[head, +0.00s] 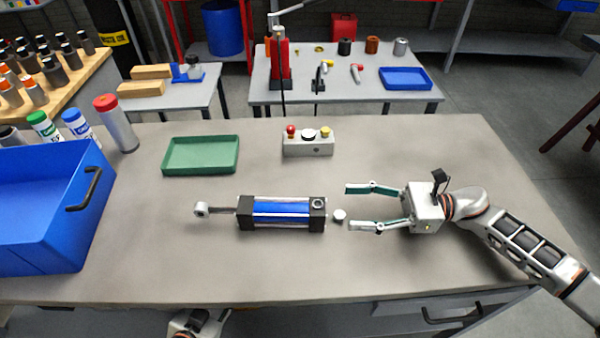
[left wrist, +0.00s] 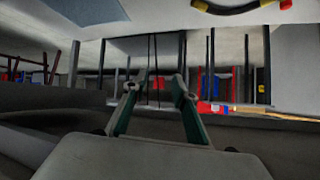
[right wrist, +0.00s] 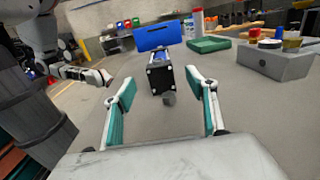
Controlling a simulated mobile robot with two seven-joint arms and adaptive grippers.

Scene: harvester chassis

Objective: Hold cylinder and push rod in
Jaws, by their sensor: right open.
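The cylinder (head: 281,211), with a blue body and black end caps, lies on the table. Its rod (head: 222,210) sticks out to the left and ends in a ring eye (head: 202,208). A small pale round piece (head: 340,214) is at its right end; I cannot tell if it is attached. My right gripper (head: 349,207) is open and empty just right of the cylinder, fingers pointing at its end cap. In the right wrist view the end cap (right wrist: 160,78) shows between the fingers, farther out. My left gripper (left wrist: 157,87) is open and empty, below the table's front edge.
A blue bin (head: 40,255) stands at the left. A green tray (head: 201,155) and a button box (head: 308,145) are behind the cylinder. Bottles (head: 117,125) stand at the back left. The table in front of the cylinder is clear.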

